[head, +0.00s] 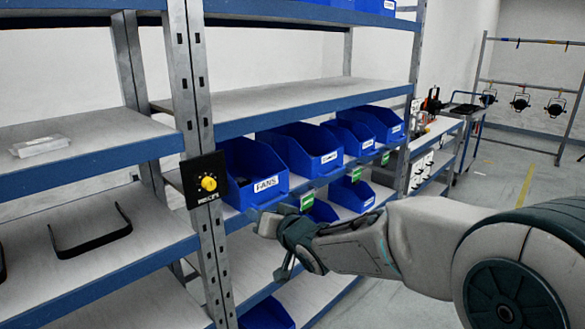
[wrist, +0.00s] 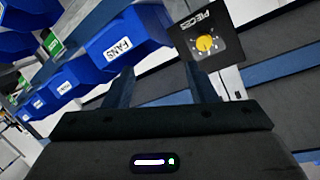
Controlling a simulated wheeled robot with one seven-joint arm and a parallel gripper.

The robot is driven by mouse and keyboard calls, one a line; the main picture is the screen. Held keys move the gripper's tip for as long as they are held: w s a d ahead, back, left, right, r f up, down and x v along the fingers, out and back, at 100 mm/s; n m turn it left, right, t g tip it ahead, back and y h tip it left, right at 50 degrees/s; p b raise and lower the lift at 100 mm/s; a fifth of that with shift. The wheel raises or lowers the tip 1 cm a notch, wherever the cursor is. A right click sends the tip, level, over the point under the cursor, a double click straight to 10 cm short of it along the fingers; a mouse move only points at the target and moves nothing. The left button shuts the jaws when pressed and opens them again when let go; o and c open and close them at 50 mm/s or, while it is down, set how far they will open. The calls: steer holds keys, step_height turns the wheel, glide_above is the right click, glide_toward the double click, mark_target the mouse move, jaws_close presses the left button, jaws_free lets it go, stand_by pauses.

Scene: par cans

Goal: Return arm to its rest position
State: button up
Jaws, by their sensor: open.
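My gripper (head: 277,238) reaches out in front of the shelving, below the blue bin labelled FANS (head: 255,172). In the wrist view my gripper (wrist: 162,82) shows two dark fingers standing apart with nothing between them. The FANS bin (wrist: 128,40) is beyond the fingers there, and a black panel with a yellow knob (wrist: 204,44), lettered PIECES, is behind the right finger. The same panel (head: 206,180) is fixed to the shelf upright in the head view. My arm (head: 365,243) extends in from the right.
Shelving with blue edges (head: 95,165) fills the left and middle. More blue bins (head: 305,147) line the shelf. A black curved strip (head: 90,240) lies on the left shelf. A rack with hanging lamps (head: 520,102) stands at the back right. Floor (head: 505,165) between is open.

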steer(key=s+d+f+m+g+h, duration=0.1)
steer(key=s+d+f+g+h, duration=0.3)
steer(key=d, duration=0.6)
steer(key=s+d+f+m+h, duration=0.1)
steer(key=s+d+f+h, duration=0.1)
steer(key=s+d+h, duration=0.6)
steer(key=s+d+f+g+y, duration=0.1)
steer(key=s+d+g, duration=0.1)
steer(key=s, duration=0.5)
steer(key=s+d+f+g+y, duration=0.1)
steer(key=s+d+f+g, duration=0.1)
steer(key=s+d, duration=0.3)
steer(key=s+g, duration=0.1)
steer(key=s, duration=0.2)
steer(key=shift+d+f+y, duration=0.2)
steer(key=shift+d+y, duration=0.1)
steer(key=shift+y, duration=0.1)
